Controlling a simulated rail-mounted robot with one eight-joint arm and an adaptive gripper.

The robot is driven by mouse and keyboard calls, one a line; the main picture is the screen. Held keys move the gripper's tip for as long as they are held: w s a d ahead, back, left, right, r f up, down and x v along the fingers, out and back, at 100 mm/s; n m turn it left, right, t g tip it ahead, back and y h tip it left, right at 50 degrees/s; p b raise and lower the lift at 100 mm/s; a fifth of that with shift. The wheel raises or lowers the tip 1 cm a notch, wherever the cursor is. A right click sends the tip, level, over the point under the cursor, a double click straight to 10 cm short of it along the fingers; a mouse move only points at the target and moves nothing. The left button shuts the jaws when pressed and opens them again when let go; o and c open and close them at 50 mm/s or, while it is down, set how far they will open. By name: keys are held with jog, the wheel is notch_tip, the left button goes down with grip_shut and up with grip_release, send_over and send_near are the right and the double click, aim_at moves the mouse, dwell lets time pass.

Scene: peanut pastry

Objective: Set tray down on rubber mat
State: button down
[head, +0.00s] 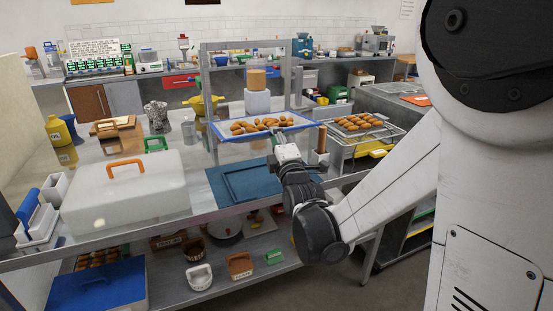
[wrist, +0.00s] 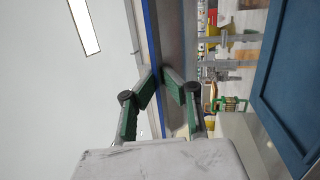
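The tray (head: 240,138) has a blue rim and bears several brown peanut-shaped pastries (head: 258,125). It hangs roughly level above the steel table. My gripper (head: 279,136) holds its near edge. In the wrist view, the green-padded fingers (wrist: 160,78) lie on either side of the tray's blue edge (wrist: 149,35), which runs between their tips. The blue rubber mat (head: 222,181) lies flat and bare on the table, below and nearer than the tray. My wrist covers its right part. The mat also shows at the right of the wrist view (wrist: 290,75).
A white box with an orange handle (head: 120,190) stands left of the mat. A rack of pastries (head: 360,128) is to the right. A white stand with a tan block (head: 257,90) and a yellow tool (head: 205,105) are behind the tray. A steel cup (head: 189,133) stands left of it.

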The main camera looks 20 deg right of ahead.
jog(key=shift+s+f+b, duration=0.6)
jog(key=shift+s+b, duration=0.1)
jog(key=shift+s, duration=0.1)
notch_tip(320, 180, down, 13)
jog(key=b, duration=1.1)
jog(key=shift+f+b, duration=0.75)
jog(key=shift+b, duration=0.55)
dwell(4.2)
